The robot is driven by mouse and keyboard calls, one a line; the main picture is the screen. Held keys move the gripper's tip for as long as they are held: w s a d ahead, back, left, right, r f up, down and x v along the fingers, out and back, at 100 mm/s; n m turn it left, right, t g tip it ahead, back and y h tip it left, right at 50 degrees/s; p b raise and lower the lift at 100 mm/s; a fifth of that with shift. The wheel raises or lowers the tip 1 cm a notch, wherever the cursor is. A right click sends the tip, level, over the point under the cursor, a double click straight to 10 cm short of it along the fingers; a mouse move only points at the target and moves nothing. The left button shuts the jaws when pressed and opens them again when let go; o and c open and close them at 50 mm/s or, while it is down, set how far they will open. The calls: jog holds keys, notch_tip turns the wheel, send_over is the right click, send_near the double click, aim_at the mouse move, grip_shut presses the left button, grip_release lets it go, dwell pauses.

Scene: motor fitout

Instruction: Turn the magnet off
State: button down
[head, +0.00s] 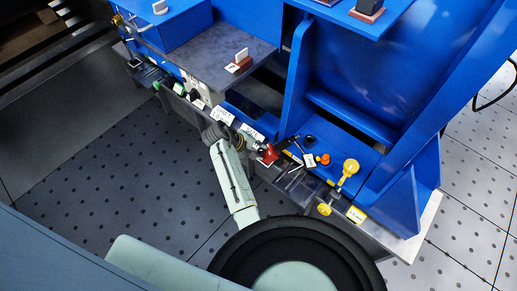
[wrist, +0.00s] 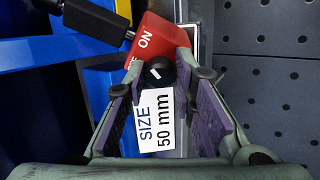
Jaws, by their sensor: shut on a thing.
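The magnet is a red block (wrist: 160,35) with a black round knob (wrist: 159,72) on its face. The word ON is printed near its upper left, and a second word beside the knob is partly hidden. The knob carries a short white line, slanted in the picture. My gripper (wrist: 161,73) has its two purple-padded fingers on either side of the knob, shut on it. In the head view, the red block (head: 270,154) sits on the bench's front edge, and my gripper (head: 254,143) reaches it from the left.
A white label (wrist: 157,120) reading SIZE 50 mm lies below the knob. A black handle (wrist: 95,20) lies close to the block's left side. Several small tools and yellow knobs (head: 350,167) stand along the blue bench (head: 345,120). Perforated floor is open at right.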

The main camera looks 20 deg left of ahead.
jog(key=shift+f+m, duration=0.1)
jog(key=shift+m, duration=1.1)
jog(key=c, duration=1.3)
grip_release()
jog(key=v, duration=1.2)
jog(key=shift+s+a+f, duration=0.1)
jog(key=shift+s+a, duration=0.05)
jog(key=shift+s, duration=0.1)
